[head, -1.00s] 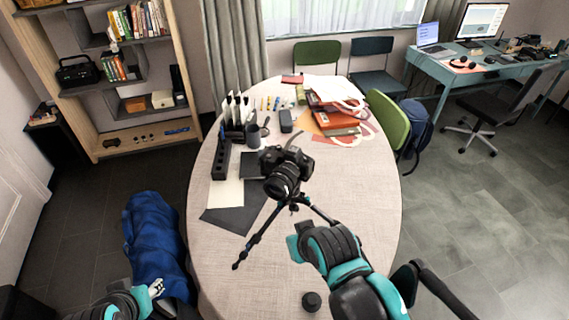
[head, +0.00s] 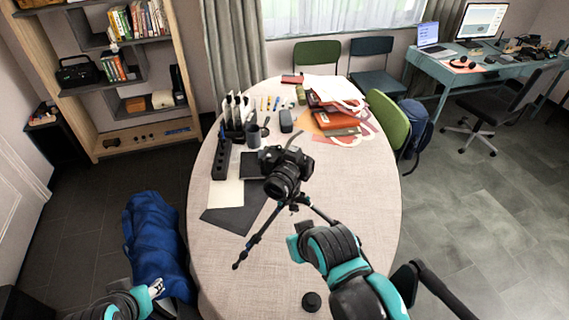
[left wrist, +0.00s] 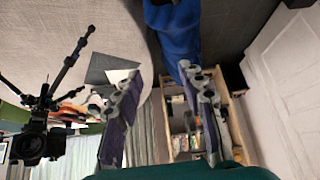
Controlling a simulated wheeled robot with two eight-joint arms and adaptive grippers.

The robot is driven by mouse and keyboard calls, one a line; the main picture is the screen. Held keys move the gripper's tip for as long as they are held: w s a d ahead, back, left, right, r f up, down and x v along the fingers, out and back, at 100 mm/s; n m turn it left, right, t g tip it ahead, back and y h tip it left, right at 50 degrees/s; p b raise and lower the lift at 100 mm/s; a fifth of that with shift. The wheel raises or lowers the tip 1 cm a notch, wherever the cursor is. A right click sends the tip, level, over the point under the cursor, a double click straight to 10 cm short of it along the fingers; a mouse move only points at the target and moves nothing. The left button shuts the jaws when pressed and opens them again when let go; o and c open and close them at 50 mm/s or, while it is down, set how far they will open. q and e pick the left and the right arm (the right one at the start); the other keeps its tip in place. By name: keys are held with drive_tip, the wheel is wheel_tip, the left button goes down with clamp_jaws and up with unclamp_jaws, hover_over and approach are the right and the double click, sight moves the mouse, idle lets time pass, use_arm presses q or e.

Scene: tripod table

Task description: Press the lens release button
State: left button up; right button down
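A black camera (head: 286,172) with its lens pointing down toward the near side stands on a black tripod (head: 252,241) on the table. The lens release button is too small to make out. The camera also shows at the left of the left wrist view (left wrist: 38,146), upside down. My left gripper (head: 156,287) is low at the left, off the table edge and well apart from the camera. Its fingers are spread and empty in the left wrist view (left wrist: 160,85). My right gripper (head: 298,243) is near the tripod's right side, below the camera; its fingers are mostly hidden by its arm.
The oval table (head: 230,275) has a small round black object (head: 311,302) near its front. A pen organizer (head: 222,160), a mug (head: 253,135) and red folders (head: 333,120) lie behind the camera. The table's left front is clear.

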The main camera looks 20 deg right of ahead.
idle(0.3)
use_arm(q)
clamp_jaws()
idle(1.1)
